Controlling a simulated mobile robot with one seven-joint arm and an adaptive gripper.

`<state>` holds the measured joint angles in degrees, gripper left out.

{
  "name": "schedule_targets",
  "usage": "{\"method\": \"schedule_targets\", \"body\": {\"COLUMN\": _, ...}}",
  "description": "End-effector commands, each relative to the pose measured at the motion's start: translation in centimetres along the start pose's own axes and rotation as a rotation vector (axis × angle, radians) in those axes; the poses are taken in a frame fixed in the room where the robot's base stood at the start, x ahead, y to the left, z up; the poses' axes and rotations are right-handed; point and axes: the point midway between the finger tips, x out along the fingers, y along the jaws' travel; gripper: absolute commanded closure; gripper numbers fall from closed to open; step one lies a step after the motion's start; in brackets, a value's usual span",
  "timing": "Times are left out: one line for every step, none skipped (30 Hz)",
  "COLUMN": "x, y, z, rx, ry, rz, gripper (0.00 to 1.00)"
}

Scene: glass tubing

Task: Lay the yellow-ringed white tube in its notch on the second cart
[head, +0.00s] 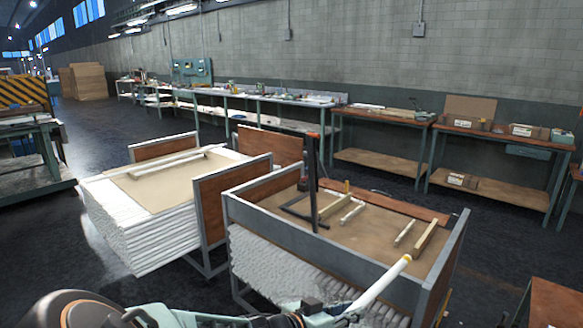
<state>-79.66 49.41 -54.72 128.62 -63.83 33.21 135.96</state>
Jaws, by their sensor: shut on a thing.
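The white tube (380,283) has a yellow ring near its upper end. It slants up and to the right from my gripper (345,318) at the bottom of the head view. My gripper is shut on the tube's lower end; the fingertips are small and partly cut off by the frame edge. The tube's far end overlaps the front rail of the right cart (290,232) in the picture; I cannot tell its height above it. On that cart's brown top lie short white pieces (352,214) (404,233) and wooden strips (425,238). No notch can be made out clearly.
A left cart (150,215) carries a stack of white tubes with a board on top. A dark upright post (313,185) with an orange tip stands at the right cart. Workbenches (385,120) line the wall. The floor at left (50,235) is open.

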Motion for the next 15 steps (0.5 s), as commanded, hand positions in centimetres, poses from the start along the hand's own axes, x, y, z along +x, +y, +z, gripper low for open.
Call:
{"method": "schedule_targets", "body": {"x": -0.8, "y": 0.4, "z": -1.9, "rx": -0.001, "ry": 0.003, "rz": 0.001, "gripper": 1.00}}
{"method": "schedule_targets", "body": {"x": -0.9, "y": 0.5, "z": -2.3, "rx": -0.001, "ry": 0.003, "rz": 0.000, "gripper": 1.00}}
{"method": "schedule_targets", "body": {"x": -1.2, "y": 0.7, "z": -2.9, "rx": -0.001, "ry": 0.003, "rz": 0.000, "gripper": 1.00}}
{"method": "schedule_targets", "body": {"x": -1.3, "y": 0.7, "z": -3.3, "rx": -0.001, "ry": 0.003, "rz": 0.000, "gripper": 1.00}}
{"method": "schedule_targets", "body": {"x": -1.5, "y": 0.8, "z": -3.8, "rx": -0.001, "ry": 0.003, "rz": -0.001, "gripper": 1.00}}
{"method": "schedule_targets", "body": {"x": -1.7, "y": 1.0, "z": -4.3, "rx": -0.001, "ry": 0.004, "rz": 0.000, "gripper": 1.00}}
{"method": "schedule_targets", "body": {"x": -1.8, "y": 1.1, "z": -4.7, "rx": 0.000, "ry": 0.004, "rz": 0.000, "gripper": 1.00}}
{"method": "schedule_targets", "body": {"x": -2.0, "y": 1.1, "z": -5.0, "rx": 0.000, "ry": 0.004, "rz": 0.000, "gripper": 1.00}}
{"method": "schedule_targets", "body": {"x": -2.1, "y": 1.2, "z": -5.4, "rx": 0.001, "ry": 0.004, "rz": -0.001, "gripper": 1.00}}
{"method": "schedule_targets", "body": {"x": -2.2, "y": 1.3, "z": -5.7, "rx": 0.002, "ry": 0.003, "rz": -0.001, "gripper": 1.00}}
{"method": "schedule_targets", "body": {"x": -2.3, "y": 1.4, "z": -5.9, "rx": 0.002, "ry": 0.003, "rz": -0.001, "gripper": 1.00}}
{"method": "schedule_targets", "body": {"x": -2.4, "y": 1.4, "z": -6.2, "rx": 0.002, "ry": 0.004, "rz": -0.001, "gripper": 1.00}}
{"method": "schedule_targets", "body": {"x": -2.5, "y": 1.5, "z": -6.3, "rx": 0.002, "ry": 0.004, "rz": -0.001, "gripper": 1.00}}
{"method": "schedule_targets", "body": {"x": -2.5, "y": 1.5, "z": -6.5, "rx": 0.002, "ry": 0.004, "rz": -0.001, "gripper": 1.00}}
{"method": "schedule_targets", "body": {"x": -2.6, "y": 1.5, "z": -6.6, "rx": 0.002, "ry": 0.004, "rz": -0.001, "gripper": 1.00}}
